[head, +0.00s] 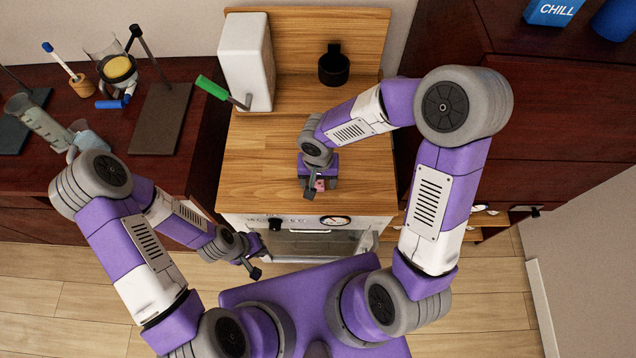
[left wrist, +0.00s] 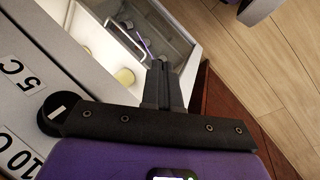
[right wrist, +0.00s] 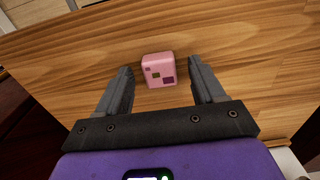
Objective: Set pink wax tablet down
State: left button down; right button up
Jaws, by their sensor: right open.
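Glassware and stands crowd the left bench (head: 205,75). An open compartment (left wrist: 115,50) with small pale items lies below the worktop's front.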

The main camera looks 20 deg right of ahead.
jog(key=c, duration=1.2)
jog(key=shift+r, duration=0.15)
